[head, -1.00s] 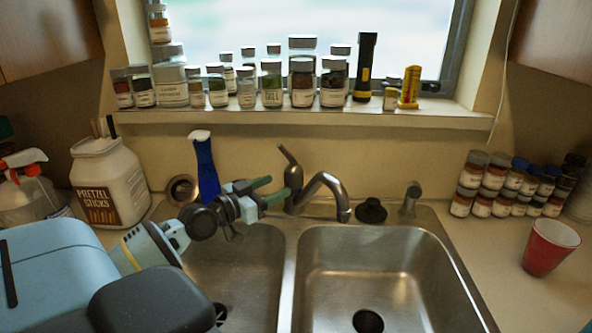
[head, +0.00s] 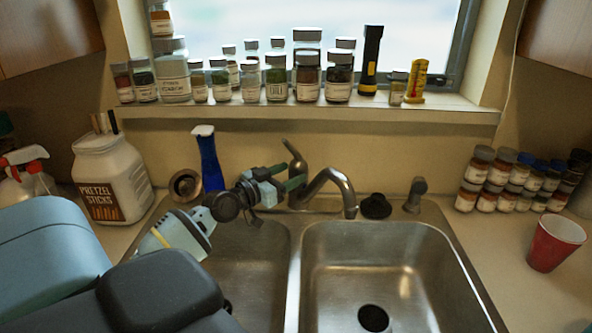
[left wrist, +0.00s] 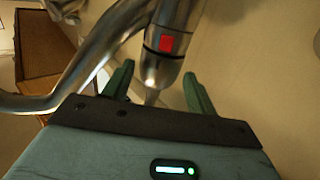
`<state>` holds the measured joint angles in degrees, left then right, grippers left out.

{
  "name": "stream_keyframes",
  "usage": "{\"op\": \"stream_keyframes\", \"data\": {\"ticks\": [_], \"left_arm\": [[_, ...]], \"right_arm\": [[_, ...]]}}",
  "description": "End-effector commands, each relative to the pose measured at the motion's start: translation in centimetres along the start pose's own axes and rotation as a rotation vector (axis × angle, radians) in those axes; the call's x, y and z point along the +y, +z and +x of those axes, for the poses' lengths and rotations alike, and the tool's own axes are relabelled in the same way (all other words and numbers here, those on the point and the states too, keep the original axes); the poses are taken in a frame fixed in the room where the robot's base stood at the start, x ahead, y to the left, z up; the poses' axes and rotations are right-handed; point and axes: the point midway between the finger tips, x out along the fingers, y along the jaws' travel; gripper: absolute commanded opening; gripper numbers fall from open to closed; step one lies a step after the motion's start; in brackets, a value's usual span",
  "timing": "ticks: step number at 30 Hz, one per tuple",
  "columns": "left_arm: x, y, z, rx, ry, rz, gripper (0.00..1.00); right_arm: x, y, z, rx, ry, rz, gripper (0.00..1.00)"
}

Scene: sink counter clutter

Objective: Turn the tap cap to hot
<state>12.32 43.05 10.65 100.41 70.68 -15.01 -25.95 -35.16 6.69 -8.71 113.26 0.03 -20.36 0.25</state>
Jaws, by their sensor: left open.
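The tap (head: 328,182) is a metal faucet behind the divider of the double sink, its spout curving to the right. Its cap with a lever (head: 293,158) points up and to the left. My left gripper (head: 290,180) is at the tap body, partly overlapping its base in the head view. In the left wrist view the open green fingers (left wrist: 157,92) stand on either side of the tap's cap (left wrist: 165,45), which bears a red mark (left wrist: 167,43). A gap shows beside each finger; I cannot tell whether either touches. My right gripper is not in view.
The double sink (head: 297,265) lies in front. A black stopper (head: 375,206) and a sprayer (head: 415,194) are at right. Jars line the sill, and a red cup (head: 555,243) is far right.

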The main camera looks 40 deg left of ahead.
Motion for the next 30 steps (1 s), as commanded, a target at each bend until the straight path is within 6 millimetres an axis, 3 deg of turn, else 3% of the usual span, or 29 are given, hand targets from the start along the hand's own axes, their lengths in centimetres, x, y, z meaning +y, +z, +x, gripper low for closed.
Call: {"op": "stream_keyframes", "data": {"ticks": [9, 21, 28, 30], "left_arm": [[0.0, -0.1, 2.9, 0.001, 0.000, -0.002, 0.57], [0.1, 0.0, 3.4, -0.001, 0.001, -0.001, 0.57], [0.1, 0.0, 3.3, -0.001, 0.001, -0.001, 0.28], [0.0, 0.1, 3.3, -0.001, 0.001, -0.001, 0.25]], "right_arm": [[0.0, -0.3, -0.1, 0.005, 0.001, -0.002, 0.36], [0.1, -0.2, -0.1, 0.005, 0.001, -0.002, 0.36], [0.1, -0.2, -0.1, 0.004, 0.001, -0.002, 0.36], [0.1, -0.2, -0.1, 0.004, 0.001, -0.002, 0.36]]}}
